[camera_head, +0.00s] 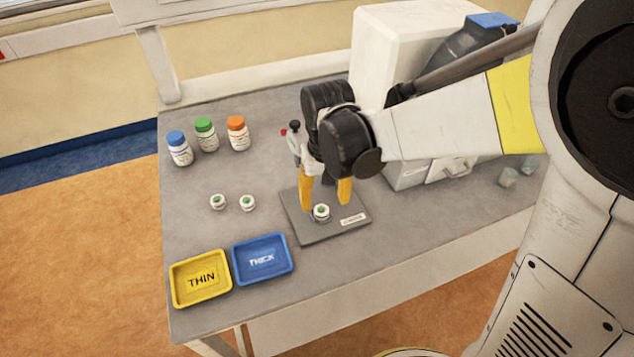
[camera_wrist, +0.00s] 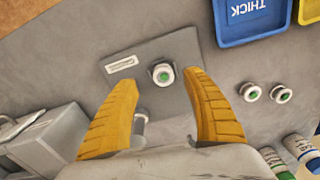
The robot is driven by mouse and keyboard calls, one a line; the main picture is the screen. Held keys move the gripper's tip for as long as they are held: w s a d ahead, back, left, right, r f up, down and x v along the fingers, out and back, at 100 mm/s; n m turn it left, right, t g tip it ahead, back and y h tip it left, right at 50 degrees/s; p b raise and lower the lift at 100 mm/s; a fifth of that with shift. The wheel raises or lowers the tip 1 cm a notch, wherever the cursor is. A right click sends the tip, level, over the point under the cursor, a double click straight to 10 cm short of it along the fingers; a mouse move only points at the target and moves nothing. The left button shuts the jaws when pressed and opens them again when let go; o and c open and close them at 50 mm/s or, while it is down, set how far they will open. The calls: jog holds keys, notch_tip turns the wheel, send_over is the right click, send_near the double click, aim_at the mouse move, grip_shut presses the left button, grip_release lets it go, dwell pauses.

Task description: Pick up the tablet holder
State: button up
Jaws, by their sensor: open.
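A small round white tablet holder (camera_head: 321,212) with a green centre sits on a dark grey plate (camera_head: 350,232) with a label on it. The holder also shows in the wrist view (camera_wrist: 163,75), just ahead of and between my yellow fingertips. My gripper (camera_head: 326,205) points down over the plate, its fingers spread around the space above the holder. It is open and empty, and I cannot tell the exact height. Two similar holders, a left one (camera_head: 217,202) and a right one (camera_head: 248,203), stand on the table left of the plate.
A yellow THIN tray (camera_head: 175,290) and a blue THICK tray (camera_head: 240,270) lie at the front left. Blue-capped (camera_head: 180,150), green-capped (camera_head: 206,136) and orange-capped (camera_head: 238,134) bottles stand behind. A white machine (camera_head: 385,50) stands at the back right. The table's left middle is mostly clear.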

aim_at(321, 208)
jog(key=f+b, duration=0.1)
jog(key=f, duration=0.2)
jog(key=w+f+b, duration=0.1)
jog(key=f, duration=0.1)
jog(key=shift+a+f+b, duration=0.2)
jog(key=shift+a+b, duration=0.1)
jog(key=shift+r, duration=0.1)
jog(key=shift+c, duration=0.4)
jog(key=c, duration=1.1)
jog(key=shift+r, duration=0.1)
